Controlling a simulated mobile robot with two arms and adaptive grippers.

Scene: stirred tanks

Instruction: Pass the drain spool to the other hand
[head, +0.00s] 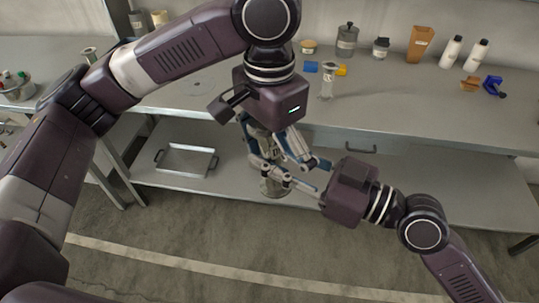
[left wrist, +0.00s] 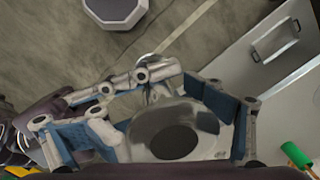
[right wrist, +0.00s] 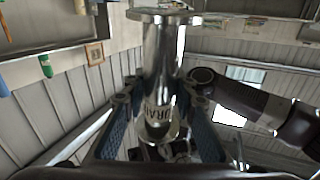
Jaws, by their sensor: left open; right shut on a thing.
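The drain spool is a shiny metal tube with flanges. In the right wrist view the spool (right wrist: 162,60) stands between the blue pads of my right gripper (right wrist: 160,125), which is shut on it. In the head view my right gripper (head: 275,174) reaches in from the right, and the spool's lower end (head: 270,188) shows below the fingers. My left gripper (head: 285,158) comes from above and is open. In the left wrist view the spool's round end (left wrist: 174,142), with a dark bore, lies between the open left fingers. The fingers partly hide the spool in the head view.
A grey workbench (head: 440,125) runs behind the grippers, with a lower shelf (head: 230,175) carrying a metal tray (head: 187,160). A glass cylinder (head: 328,80), jars and white bottles (head: 450,52) stand on the bench. The floor in front is clear.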

